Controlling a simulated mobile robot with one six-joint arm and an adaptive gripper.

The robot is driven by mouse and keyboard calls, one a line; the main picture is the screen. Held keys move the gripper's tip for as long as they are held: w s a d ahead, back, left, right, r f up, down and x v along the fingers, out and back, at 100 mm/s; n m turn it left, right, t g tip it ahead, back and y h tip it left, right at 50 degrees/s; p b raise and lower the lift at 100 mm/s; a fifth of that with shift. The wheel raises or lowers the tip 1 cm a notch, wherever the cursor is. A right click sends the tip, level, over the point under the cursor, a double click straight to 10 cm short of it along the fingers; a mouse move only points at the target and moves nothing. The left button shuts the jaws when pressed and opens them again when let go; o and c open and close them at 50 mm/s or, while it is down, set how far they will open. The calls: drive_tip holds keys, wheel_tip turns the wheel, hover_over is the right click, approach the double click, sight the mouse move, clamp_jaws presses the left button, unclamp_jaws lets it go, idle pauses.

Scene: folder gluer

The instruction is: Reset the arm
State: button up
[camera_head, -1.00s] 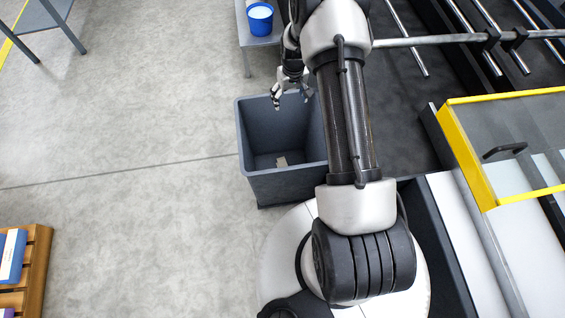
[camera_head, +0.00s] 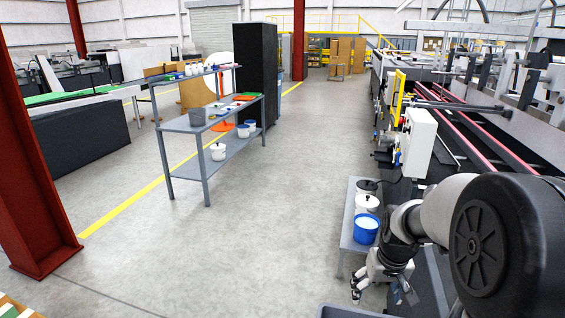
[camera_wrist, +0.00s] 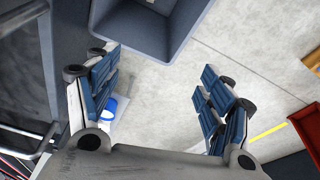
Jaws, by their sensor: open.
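My gripper (camera_head: 381,290) hangs at the lower right of the head view, in front of a low grey table. In the wrist view my gripper (camera_wrist: 158,95) has its two blue-padded fingers spread wide apart, with nothing between them but floor. A grey bin (camera_wrist: 150,30) shows at the top of the wrist view, apart from the fingers. Only the bin's rim (camera_head: 350,312) shows at the bottom edge of the head view.
The low grey table (camera_head: 348,225) holds a blue bucket (camera_head: 365,236) and white pots, close to my gripper. The folder gluer (camera_head: 450,125) runs along the right. A grey shelf table (camera_head: 188,125) and a red column (camera_head: 35,180) stand left. The middle floor is clear.

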drive_tip(key=s+a+r, duration=0.3)
drive_tip(key=s+r, duration=0.3)
drive_tip(key=r, duration=0.1)
drive_tip(key=s+a+r+t, duration=0.1)
drive_tip(key=s+a+r, duration=0.2)
drive_tip(key=s, duration=0.7)
drive_tip(key=s+a+r+t, duration=0.1)
drive_tip(key=s+a+r, duration=0.1)
drive_tip(key=s, duration=0.8)
drive_tip(key=shift+s+a+r+n, duration=0.3)
drive_tip(key=shift+a+r, duration=0.1)
drive_tip(key=shift+r, duration=0.05)
